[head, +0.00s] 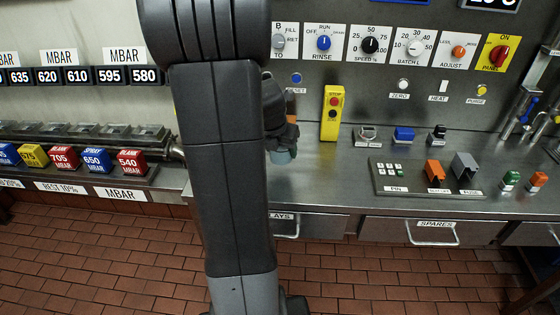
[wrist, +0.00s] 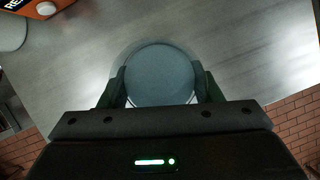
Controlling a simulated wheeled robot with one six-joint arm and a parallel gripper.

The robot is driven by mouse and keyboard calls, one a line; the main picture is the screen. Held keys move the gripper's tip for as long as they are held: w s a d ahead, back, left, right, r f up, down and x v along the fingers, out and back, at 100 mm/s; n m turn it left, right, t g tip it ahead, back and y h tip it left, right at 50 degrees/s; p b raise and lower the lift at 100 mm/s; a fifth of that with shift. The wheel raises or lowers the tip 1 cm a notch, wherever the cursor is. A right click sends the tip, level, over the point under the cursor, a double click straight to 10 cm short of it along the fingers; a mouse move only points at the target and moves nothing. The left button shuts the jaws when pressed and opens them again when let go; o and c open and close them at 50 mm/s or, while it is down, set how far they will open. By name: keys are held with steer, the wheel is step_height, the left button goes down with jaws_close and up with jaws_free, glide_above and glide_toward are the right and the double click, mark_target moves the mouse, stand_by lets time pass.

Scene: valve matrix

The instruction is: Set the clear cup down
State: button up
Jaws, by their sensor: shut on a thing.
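The clear cup (wrist: 160,75) is round, with a bluish-grey inside, and fills the space between the fingers in the wrist view. My gripper (wrist: 160,86) is shut on its two sides. In the head view the lower part of the cup (head: 283,156) shows below my gripper (head: 283,137), above the left part of the steel counter (head: 335,185). My own arm hides much of the area around it. I cannot tell whether the cup's base touches the counter.
A yellow stop box (head: 332,112) stands to the right of the cup at the back panel. A keypad plate (head: 395,178) and several switch blocks are farther right. An orange thing (wrist: 70,6) lies at the wrist view's upper left. Counter near the cup looks bare.

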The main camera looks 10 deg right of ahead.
mark_target(281, 160)
steer(key=shift+f+b, duration=0.4)
steer(key=shift+f, duration=1.8)
steer(key=shift+f, duration=0.2)
steer(key=o, duration=1.2)
steer(key=shift+r, duration=0.15)
steer(key=p+v, duration=0.1)
steer(key=v, duration=1.1)
